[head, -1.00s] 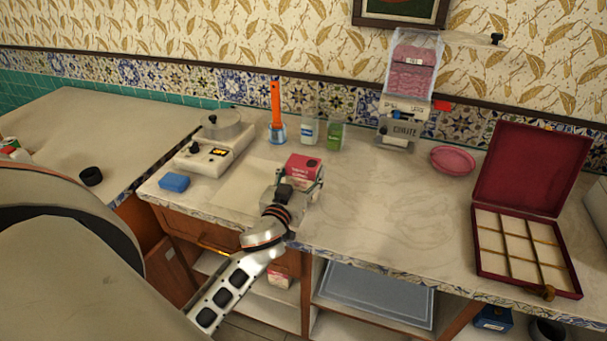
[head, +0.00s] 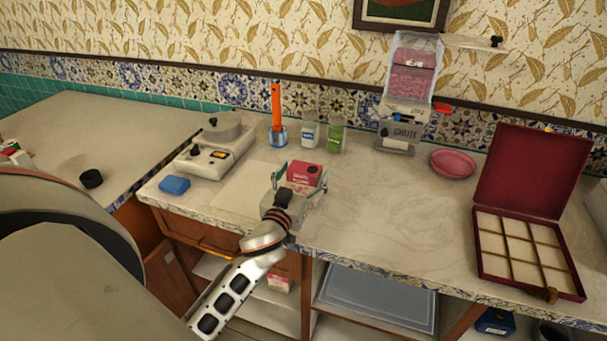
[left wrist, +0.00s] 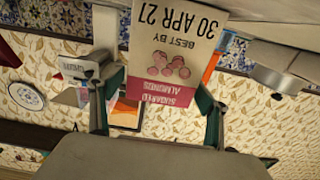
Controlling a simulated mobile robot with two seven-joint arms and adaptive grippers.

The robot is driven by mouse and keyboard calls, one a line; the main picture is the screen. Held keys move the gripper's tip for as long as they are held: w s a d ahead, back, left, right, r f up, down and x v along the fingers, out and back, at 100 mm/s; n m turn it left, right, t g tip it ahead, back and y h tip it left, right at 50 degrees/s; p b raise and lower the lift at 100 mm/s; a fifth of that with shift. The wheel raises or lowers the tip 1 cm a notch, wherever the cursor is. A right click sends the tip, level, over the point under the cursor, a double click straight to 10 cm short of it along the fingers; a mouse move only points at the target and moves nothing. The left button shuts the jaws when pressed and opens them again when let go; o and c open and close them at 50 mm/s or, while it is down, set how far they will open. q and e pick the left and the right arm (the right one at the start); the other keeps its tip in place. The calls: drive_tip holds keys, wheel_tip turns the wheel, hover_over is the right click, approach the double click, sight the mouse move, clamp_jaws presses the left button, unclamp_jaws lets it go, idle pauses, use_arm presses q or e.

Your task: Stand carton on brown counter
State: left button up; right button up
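The carton (head: 304,173), a red-topped sugared almonds box with a pale lower part, is over the front of the marble-topped counter with brown drawers (head: 385,225). In the left wrist view the carton (left wrist: 172,60) appears upside down, its printed face towards the camera. My left gripper (head: 299,188) has one finger on each side of the carton and appears shut on it; the finger contact is hard to see. Its fingers also show in the left wrist view (left wrist: 155,95). Whether the carton's base touches the counter is hidden. My right gripper is not in view.
A pale sheet (head: 238,190), a blue sponge (head: 174,185) and a white scale (head: 215,150) lie left of the carton. Two jars (head: 322,136) and a dispenser (head: 405,100) stand behind. An open red box (head: 530,190) is at right. The counter's middle is clear.

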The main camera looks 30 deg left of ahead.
use_arm(q)
drive_tip(key=shift+s+d+f, duration=0.1)
drive_tip(key=shift+f, duration=0.75)
drive_tip(key=shift+r+p, duration=0.45)
drive_tip(key=shift+s+d, duration=0.1)
drive_tip(key=shift+s, duration=0.2)
drive_tip(key=v, duration=0.3)
drive_tip(key=b+v, duration=0.1)
drive_tip(key=v, duration=0.5)
drive_tip(key=shift+s+r, duration=0.3)
drive_tip(key=shift+r, duration=0.05)
drive_tip(key=shift+s+d+r, duration=0.1)
drive_tip(key=shift+s+r, duration=0.05)
drive_tip(key=shift+s, duration=0.55)
